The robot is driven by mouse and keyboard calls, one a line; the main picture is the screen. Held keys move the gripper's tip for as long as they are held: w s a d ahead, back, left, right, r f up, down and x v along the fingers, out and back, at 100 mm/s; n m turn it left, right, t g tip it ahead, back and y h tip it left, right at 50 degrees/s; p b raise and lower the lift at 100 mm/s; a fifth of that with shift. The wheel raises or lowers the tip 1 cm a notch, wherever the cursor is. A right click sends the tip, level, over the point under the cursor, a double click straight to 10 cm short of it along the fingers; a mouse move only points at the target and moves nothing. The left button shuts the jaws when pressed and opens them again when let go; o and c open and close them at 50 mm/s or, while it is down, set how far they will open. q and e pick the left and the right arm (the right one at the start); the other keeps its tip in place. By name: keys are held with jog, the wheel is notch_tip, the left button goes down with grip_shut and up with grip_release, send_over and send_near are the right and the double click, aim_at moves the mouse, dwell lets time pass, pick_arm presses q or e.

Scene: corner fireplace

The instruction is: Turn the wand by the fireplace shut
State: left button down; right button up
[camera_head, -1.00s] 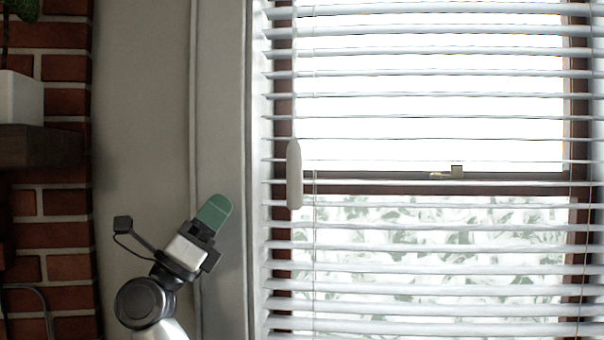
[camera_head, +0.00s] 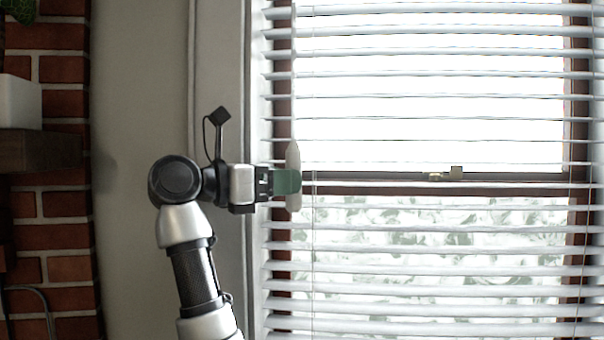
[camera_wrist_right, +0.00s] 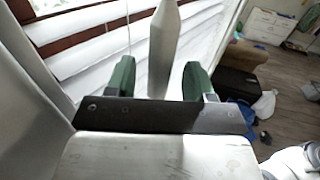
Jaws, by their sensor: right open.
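The wand (camera_head: 293,158) is a pale, narrow handle hanging upright at the left side of the window blind (camera_head: 430,225). The blind's slats are tilted open, with bright light between them. My right gripper (camera_head: 287,182) points right in the head view, and its green fingertips overlap the lower part of the wand. In the right wrist view the wand (camera_wrist_right: 164,50) stands between the two green fingers of my right gripper (camera_wrist_right: 160,80). The fingers are apart, with a gap on each side of the wand. My left gripper is not in view.
A brick fireplace wall (camera_head: 65,205) with a dark wooden mantel (camera_head: 38,150) and a white planter (camera_head: 20,102) is at the left. The window frame's pale trim (camera_head: 232,60) stands behind my arm. The wrist view shows a white dresser (camera_wrist_right: 270,25) across the room.

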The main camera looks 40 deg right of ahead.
jog(key=shift+p+x, duration=0.35)
jog(key=shift+x, duration=1.7)
jog(key=shift+c, duration=0.4)
jog(key=c, duration=0.8)
jog(key=shift+w+a+n+t+y+b, duration=0.15)
jog(key=shift+w+n+t+y+b, duration=0.15)
jog(key=shift+n+t+y+b, duration=2.05)
jog(key=shift+w+a+n+t+y+b, duration=0.25)
jog(key=shift+n+t+y+b, duration=0.65)
jog(key=shift+n+t+b, duration=2.85)
jog(key=shift+w+a+n+t+y+b, duration=0.1)
jog(key=shift+w+n+t+y+b, duration=0.2)
jog(key=shift+n+t+y+b, duration=2.8)
jog(key=shift+c, duration=0.2)
jog(key=m+t+h+p, duration=0.2)
jog(key=p, duration=0.1)
jog(key=shift+t+h, duration=0.3)
jog(key=shift+h, duration=0.05)
